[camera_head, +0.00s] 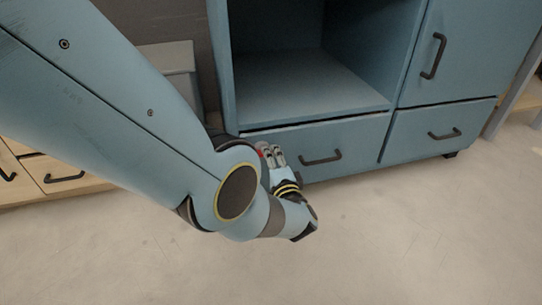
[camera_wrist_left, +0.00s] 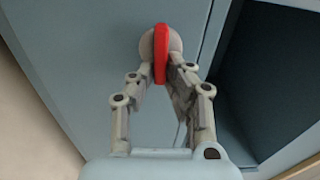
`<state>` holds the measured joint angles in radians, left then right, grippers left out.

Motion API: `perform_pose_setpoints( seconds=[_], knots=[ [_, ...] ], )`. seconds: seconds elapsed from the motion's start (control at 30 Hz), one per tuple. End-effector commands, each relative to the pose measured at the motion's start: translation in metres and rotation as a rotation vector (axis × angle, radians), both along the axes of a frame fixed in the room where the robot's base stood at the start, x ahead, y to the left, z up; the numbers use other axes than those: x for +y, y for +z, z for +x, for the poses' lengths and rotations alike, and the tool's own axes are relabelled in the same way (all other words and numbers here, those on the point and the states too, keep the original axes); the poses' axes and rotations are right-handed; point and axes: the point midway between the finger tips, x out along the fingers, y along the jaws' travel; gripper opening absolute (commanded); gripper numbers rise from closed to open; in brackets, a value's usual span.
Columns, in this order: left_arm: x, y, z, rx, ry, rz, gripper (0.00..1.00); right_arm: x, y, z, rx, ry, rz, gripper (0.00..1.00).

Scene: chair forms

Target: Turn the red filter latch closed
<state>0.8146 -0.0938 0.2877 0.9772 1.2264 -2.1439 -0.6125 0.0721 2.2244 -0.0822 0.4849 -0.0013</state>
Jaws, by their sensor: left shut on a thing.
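The red filter latch (camera_wrist_left: 160,52) shows in the left wrist view as an upright red bar on a round grey base (camera_wrist_left: 147,46), on a blue panel. My left gripper (camera_wrist_left: 161,70) has its fingertips on both sides of the latch's lower part and is shut on it. In the head view my left gripper (camera_head: 270,156) is at the blue cabinet's lower left, beside the drawer front. A small bit of red (camera_head: 261,147) shows at its fingertips there; the rest of the latch is hidden by the gripper and arm. My right gripper is not in view.
The blue cabinet (camera_head: 315,118) has an open, empty compartment and a drawer with a black handle (camera_head: 321,160). A door with a black handle (camera_head: 434,56) is at the right. Wooden drawers (camera_head: 62,172) stand at the left. The floor in front is clear.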

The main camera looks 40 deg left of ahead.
Motion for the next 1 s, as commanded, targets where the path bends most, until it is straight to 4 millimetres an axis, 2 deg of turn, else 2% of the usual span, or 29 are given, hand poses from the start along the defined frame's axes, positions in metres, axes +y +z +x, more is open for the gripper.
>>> perform_pose_setpoints(
  seconds=[0.63,0.67,0.8,1.0],
  knots=[
    [-0.0004,-0.0019,-0.0003,0.038,-0.001,0.028,0.0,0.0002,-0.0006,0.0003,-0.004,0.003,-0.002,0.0],
    [-0.0004,-0.0019,-0.0003,0.038,-0.001,0.028,0.17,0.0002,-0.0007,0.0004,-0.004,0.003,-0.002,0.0],
    [-0.0003,-0.0017,-0.0003,0.036,-0.001,0.028,0.35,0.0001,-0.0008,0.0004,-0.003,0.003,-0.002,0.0],
    [-0.0001,-0.0012,-0.0002,0.036,0.0,0.029,0.36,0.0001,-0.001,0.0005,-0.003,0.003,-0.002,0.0]
  ],
)
